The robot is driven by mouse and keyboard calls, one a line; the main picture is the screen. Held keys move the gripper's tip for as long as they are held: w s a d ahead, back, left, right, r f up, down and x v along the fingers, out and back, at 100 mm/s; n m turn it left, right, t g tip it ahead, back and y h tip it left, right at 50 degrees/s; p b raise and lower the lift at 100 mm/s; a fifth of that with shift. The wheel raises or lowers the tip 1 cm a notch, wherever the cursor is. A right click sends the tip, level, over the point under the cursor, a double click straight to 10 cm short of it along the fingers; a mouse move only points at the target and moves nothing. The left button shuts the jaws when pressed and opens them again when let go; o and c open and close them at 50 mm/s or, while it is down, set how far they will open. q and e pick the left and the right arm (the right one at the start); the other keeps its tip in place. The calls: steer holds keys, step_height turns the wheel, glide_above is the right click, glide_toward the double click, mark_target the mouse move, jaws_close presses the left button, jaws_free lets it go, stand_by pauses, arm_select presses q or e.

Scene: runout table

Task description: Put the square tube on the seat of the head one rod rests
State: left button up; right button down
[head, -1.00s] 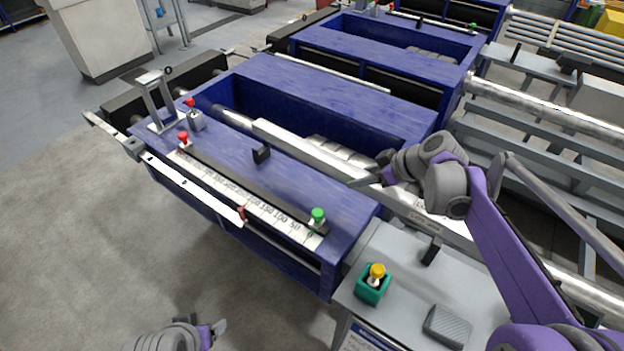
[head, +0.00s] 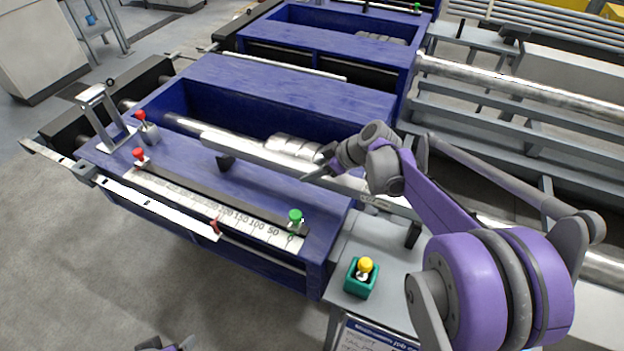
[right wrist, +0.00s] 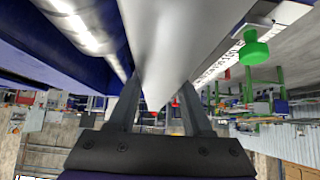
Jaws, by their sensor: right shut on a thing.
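The square tube (head: 250,150) is a long pale grey bar lying slantwise over the near blue machine in the head view. My right gripper (head: 322,168) is shut on it. In the right wrist view the tube (right wrist: 165,50) runs between the two fingers (right wrist: 160,105). One black rest (head: 225,162) stands on the blue top, its upper part hidden under the tube's near edge. Another black rest (head: 412,235) stands on the grey table by the tube's right part. I cannot tell whether tube and rests touch. My left gripper (head: 168,346) is mostly cut off at the bottom edge.
The blue machine (head: 275,78) has an open trough with round metal parts (head: 295,146) behind the tube. A scale with red (head: 139,155) and green (head: 295,216) knobs lies in front. A teal box with a yellow button (head: 362,275) stands on the grey table.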

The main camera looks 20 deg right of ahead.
mark_target(354, 187)
steer(key=shift+f, duration=1.7)
steer(key=shift+f, duration=0.2)
steer(key=shift+c, duration=1.6)
jaws_free()
steer(key=shift+r, duration=0.1)
steer(key=shift+s+d+r, duration=0.1)
steer(key=shift+s+r, duration=0.05)
steer(key=shift+r, duration=0.15)
steer(key=v, duration=1.1)
steer(key=shift+s+d+r, duration=0.15)
